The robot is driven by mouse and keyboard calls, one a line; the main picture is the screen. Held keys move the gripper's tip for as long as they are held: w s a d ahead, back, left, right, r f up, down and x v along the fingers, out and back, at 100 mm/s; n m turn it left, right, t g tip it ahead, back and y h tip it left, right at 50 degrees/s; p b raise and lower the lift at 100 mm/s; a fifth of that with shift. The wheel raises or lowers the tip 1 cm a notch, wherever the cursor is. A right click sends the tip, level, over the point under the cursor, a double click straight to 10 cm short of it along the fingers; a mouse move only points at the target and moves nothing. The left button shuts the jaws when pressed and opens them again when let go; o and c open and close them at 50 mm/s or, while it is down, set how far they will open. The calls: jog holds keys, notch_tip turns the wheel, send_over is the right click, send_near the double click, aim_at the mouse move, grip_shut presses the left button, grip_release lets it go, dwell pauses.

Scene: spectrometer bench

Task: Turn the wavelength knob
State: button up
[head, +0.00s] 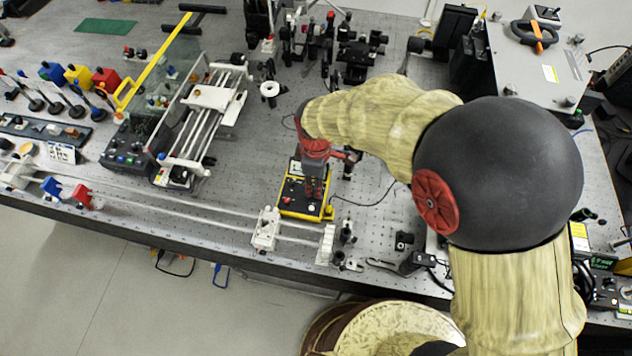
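I cannot pick out the wavelength knob for certain. A small black-topped control box with yellow edges (294,207) sits on the perforated bench near its front edge, with a small red button on its top. My gripper (315,190) points down over this box, and its red and dark parts cover part of the box top. Any knob under it is hidden. The fingers are too small and dark to tell whether they are open, shut, or touching the box.
A rail with white mounts (265,230) runs along the front edge. A framed assembly with white rods (205,115) stands to the left, and optics posts (355,50) stand behind. A large grey instrument (540,70) is at the back right. Bare bench (240,175) lies left of the box.

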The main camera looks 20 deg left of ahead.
jog(key=c, duration=0.8)
grip_shut()
